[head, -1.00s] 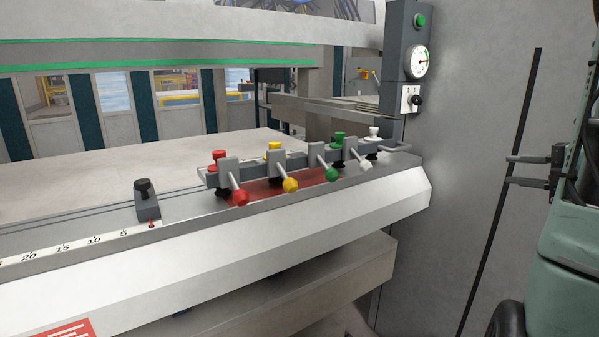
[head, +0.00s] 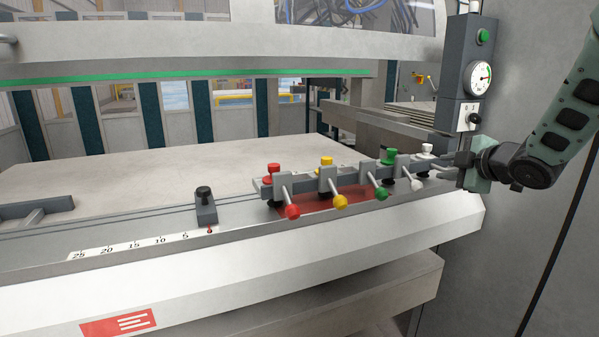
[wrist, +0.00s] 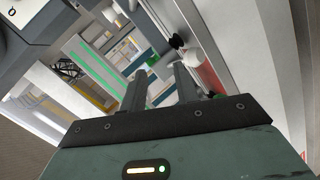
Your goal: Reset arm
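My gripper (head: 460,162) comes in from the right in the head view, beside the right end of the row of toggle clamps. In the wrist view its two fingers (wrist: 159,84) stand apart with nothing between them. The clamps have a red handle (head: 292,212), a yellow handle (head: 340,202), a green handle (head: 382,193) and a white handle (head: 417,185), all slanting toward the front. The white one is nearest my gripper. Whether my gripper touches the rail end behind it, I cannot tell.
The clamps sit on the bender's front ledge (head: 350,240). A black-knobbed stop (head: 205,207) stands by the scale (head: 140,245). A grey control post (head: 458,80) with a green button (head: 484,36), gauge (head: 479,77) and black switch (head: 474,118) rises behind my gripper. The sheet table (head: 130,175) looks clear.

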